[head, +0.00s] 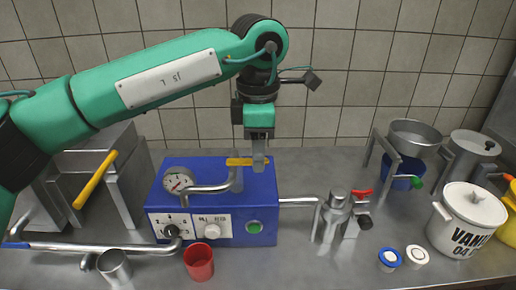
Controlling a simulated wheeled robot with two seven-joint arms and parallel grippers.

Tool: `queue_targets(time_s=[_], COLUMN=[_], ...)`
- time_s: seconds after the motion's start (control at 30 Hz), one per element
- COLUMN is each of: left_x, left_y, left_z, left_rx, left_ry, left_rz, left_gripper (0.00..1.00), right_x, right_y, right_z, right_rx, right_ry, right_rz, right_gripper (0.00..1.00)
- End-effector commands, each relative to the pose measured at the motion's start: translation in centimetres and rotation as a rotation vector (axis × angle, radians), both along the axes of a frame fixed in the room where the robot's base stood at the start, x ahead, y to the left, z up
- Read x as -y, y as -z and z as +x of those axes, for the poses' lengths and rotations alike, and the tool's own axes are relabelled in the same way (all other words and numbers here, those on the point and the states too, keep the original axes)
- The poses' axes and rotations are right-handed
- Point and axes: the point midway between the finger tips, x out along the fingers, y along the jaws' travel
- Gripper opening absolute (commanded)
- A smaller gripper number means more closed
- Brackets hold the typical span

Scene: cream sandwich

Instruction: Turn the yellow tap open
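The yellow tap handle (238,161) is a short flat bar on top of a bent metal pipe at the back of the blue machine (190,225). It lies roughly level, running left to right. My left gripper (260,160) points straight down at the right end of this handle. Its grey fingertips overlap the handle in the picture. They look like one narrow piece, so I cannot tell whether they are parted or touch the handle. My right gripper is not in view.
The blue machine carries a gauge (178,180), a white knob (212,230) and a green button (254,227). A red cup (199,262) and a metal cup (114,266) stand in front. A longer yellow handle (95,179) is at left. A white pot (468,218) stands right.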

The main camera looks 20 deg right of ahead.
Motion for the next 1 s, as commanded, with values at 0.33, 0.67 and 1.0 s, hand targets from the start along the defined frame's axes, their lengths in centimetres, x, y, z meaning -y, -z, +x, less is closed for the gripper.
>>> queue_targets(time_s=[0.33,0.67,1.0], left_x=[0.0,-0.1,-0.5], left_y=[0.0,-0.1,-0.1], left_z=[0.0,-0.2,-1.1], left_rx=[0.0,-0.001,-0.001], left_ry=[0.0,0.032,0.244], left_rz=[0.0,0.0,0.0], left_gripper=[0.0,0.0,0.0], right_x=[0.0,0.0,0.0], right_y=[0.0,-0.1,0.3], right_z=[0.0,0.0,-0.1], right_rx=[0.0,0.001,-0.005], right_ry=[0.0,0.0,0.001], right_rz=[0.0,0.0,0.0], right_gripper=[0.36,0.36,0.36])
